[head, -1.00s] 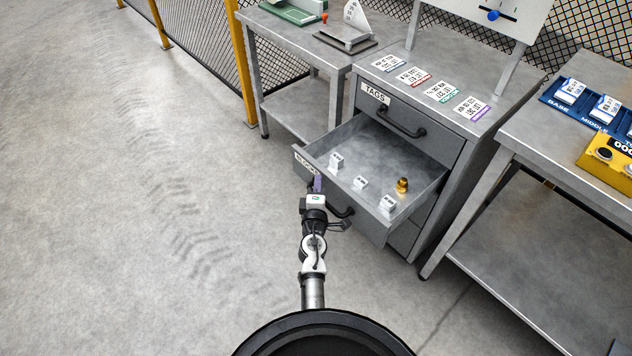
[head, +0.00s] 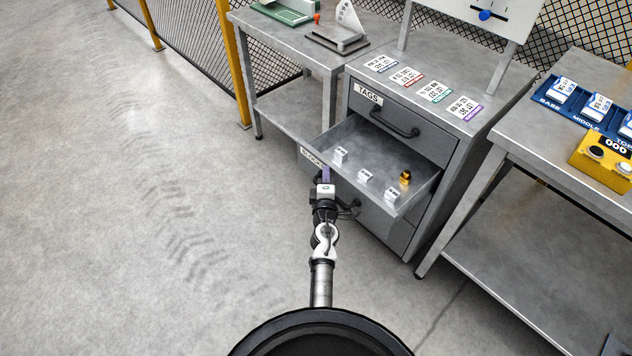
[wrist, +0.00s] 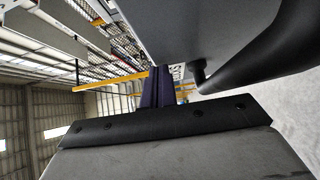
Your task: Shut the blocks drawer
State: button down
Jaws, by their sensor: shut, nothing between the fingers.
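The blocks drawer (head: 361,139) stands partly open in the grey cabinet, below the shut tags drawer (head: 406,118). Inside lie several small white blocks (head: 365,175) and a brass-coloured piece (head: 405,178). My gripper (head: 326,174) is at the drawer's front, by its label (head: 311,157), and covers part of the front and handle. In the wrist view my gripper's purple fingers (wrist: 157,88) are together and empty, close to the grey drawer front (wrist: 190,30). The dark handle (wrist: 260,55) runs beside them at the right. Whether the fingertips touch the front I cannot tell.
Printed tags (head: 407,77) lie on the cabinet top. A workbench (head: 555,215) at the right carries a blue tray (head: 574,111) and a yellow device (head: 600,160). Another metal table (head: 285,45) stands at the left. The floor at the left is clear.

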jog(key=w+d+b, duration=0.2)
jog(key=w+d, duration=1.1)
jog(key=d, duration=0.1)
jog(key=shift+w, duration=0.4)
jog(key=shift+a, duration=0.2)
